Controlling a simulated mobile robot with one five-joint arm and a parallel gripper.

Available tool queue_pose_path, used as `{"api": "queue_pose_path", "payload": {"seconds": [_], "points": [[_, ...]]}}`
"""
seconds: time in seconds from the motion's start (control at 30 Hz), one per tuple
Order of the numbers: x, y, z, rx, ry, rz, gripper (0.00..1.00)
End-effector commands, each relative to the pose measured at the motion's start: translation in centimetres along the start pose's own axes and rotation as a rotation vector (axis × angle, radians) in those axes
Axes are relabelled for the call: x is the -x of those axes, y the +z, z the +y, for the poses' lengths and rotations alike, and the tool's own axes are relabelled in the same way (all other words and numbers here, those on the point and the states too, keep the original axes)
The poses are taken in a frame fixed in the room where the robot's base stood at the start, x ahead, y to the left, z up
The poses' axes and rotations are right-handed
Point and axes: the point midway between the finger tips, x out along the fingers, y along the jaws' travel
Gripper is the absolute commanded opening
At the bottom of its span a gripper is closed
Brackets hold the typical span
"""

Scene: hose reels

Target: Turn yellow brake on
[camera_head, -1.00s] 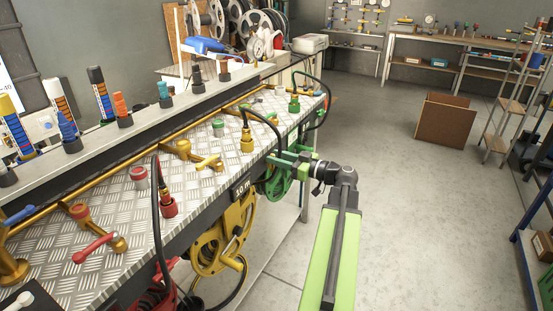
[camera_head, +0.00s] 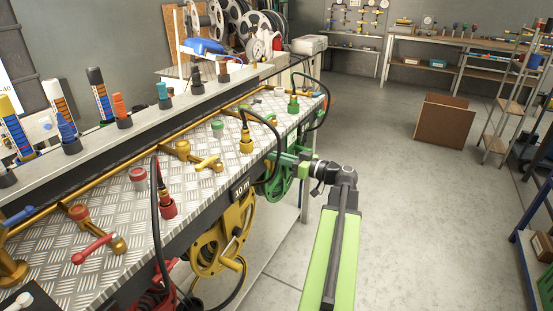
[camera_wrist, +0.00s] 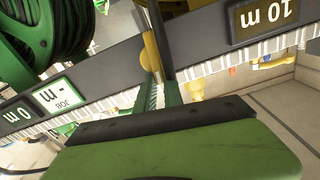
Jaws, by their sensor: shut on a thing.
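The yellow hose reel (camera_head: 222,240) hangs below the front edge of the bench, next to the "10 m" label (camera_head: 241,190). In the wrist view, the yellow brake piece (camera_wrist: 150,52) shows at the dark front rail, at the tips of my green fingers. My gripper (camera_head: 283,158) is at the bench edge in front of the green reel (camera_head: 277,183), and it also shows in the wrist view (camera_wrist: 161,92). It is shut on what appears to be the yellow brake. The fingers hide much of the contact, and a dark upright strip runs beside the brake.
A black hose loops from the yellow fitting (camera_head: 246,142) over the bench edge close to my gripper. A green fitting (camera_head: 293,104) and red fitting (camera_head: 167,207) stand on the bench. The floor (camera_head: 400,200) to the right is clear, with a brown box (camera_head: 444,121) beyond.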

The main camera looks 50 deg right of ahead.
Motion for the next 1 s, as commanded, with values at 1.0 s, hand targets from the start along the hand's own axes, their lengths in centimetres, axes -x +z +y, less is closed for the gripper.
{"api": "queue_pose_path", "payload": {"seconds": [1.0], "points": [[0.0,1.9,2.0,-0.945,0.002,-0.02,0.0]]}}
